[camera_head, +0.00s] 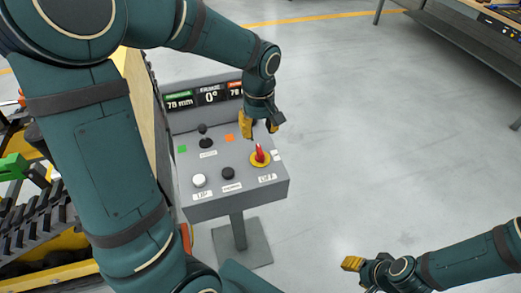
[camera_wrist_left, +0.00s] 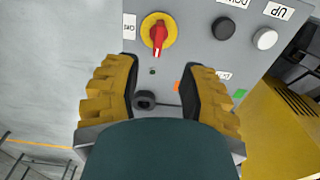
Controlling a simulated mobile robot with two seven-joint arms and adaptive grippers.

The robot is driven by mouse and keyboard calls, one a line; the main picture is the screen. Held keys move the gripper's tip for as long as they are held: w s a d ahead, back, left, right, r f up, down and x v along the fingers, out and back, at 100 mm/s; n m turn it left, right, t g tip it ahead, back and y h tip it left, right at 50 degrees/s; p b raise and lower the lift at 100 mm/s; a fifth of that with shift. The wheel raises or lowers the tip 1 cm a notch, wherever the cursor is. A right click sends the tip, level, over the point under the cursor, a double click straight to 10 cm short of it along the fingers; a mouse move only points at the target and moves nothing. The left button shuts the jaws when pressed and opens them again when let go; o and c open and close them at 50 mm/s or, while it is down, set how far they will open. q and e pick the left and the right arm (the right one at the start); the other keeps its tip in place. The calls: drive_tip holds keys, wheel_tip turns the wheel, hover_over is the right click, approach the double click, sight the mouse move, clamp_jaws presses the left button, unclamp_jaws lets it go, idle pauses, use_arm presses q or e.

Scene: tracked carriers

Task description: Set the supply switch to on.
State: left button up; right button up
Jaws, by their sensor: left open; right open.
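The supply switch (camera_head: 259,154) is a red rotary handle on a round yellow plate, at the right of the grey control panel (camera_head: 233,200). In the left wrist view the switch (camera_wrist_left: 158,34) has its handle pointing down the picture, towards the gripper. My left gripper (camera_head: 261,126) is just beyond the switch, above the panel. In the left wrist view its open fingers (camera_wrist_left: 160,68) have nothing between them, and the switch is past their tips. My right gripper (camera_head: 358,268) is open, low at the right, away from the panel.
The panel also has a white button (camera_head: 199,180), a black button (camera_head: 227,172) and a black lever (camera_head: 205,142). A display (camera_head: 208,97) stands behind. Tracked machinery (camera_head: 40,215) is at the left. Clear floor lies to the right.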

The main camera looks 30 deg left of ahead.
sight(260, 149)
use_arm(q)
wheel_tip(260, 149, down, 9)
drive_tip(key=shift+w+b, duration=0.1)
drive_tip(key=shift+b, duration=0.75)
drive_tip(key=shift+o, duration=0.2)
clamp_jaws()
